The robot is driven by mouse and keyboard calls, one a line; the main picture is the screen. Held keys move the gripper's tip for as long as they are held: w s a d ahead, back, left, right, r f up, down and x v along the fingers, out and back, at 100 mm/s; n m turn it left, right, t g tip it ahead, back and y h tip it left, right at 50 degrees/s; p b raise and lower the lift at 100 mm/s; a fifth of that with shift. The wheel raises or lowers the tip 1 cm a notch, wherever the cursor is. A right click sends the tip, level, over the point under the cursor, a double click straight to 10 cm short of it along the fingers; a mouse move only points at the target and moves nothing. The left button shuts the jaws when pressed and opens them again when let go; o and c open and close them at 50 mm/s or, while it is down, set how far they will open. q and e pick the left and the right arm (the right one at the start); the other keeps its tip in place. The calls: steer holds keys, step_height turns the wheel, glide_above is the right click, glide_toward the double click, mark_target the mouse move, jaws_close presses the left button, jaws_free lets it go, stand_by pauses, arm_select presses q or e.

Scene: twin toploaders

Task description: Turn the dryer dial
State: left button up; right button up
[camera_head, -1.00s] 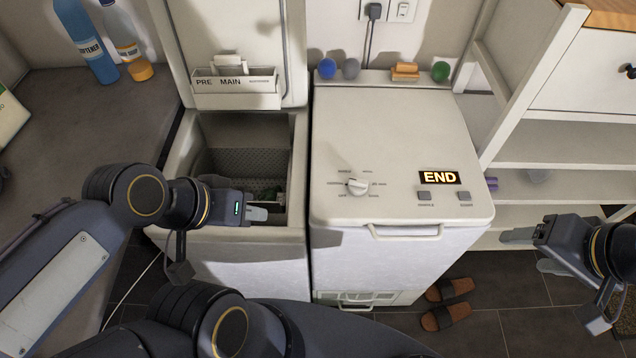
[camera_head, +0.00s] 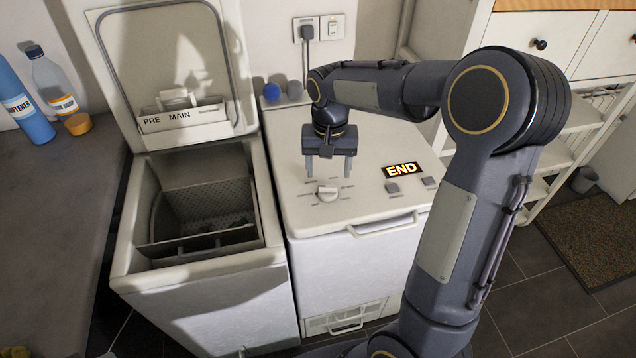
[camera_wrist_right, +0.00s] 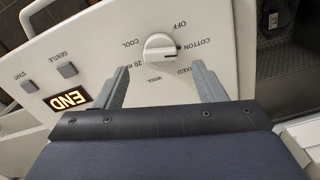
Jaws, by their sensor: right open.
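The dryer dial (camera_head: 327,192) is a white knob on the top panel of the right-hand machine, the dryer (camera_head: 385,225). My right gripper (camera_head: 328,173) is open and points down, with its two fingers apart above and just behind the dial. In the right wrist view the dial (camera_wrist_right: 158,46) lies just beyond the gap between the open fingertips (camera_wrist_right: 160,68), with nothing gripping it. Labels OFF, COTTON, MIXED, WOOL and COOL ring it. Its dark mark points toward about COTTON. The display (camera_head: 401,170) reads END. My left gripper is not in view.
The washer (camera_head: 205,275) stands at left with its lid up and drum open. Two buttons (camera_head: 393,188) sit right of the dial. A blue ball (camera_head: 271,92) and a grey ball (camera_head: 295,90) lie at the dryer's back. Bottles (camera_head: 52,80) stand on the left counter.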

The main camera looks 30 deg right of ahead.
mark_target(328, 187)
step_height(328, 187, down, 5)
steer(key=shift+r, duration=0.1)
steer(key=shift+c, duration=0.2)
steer(key=c, duration=0.9)
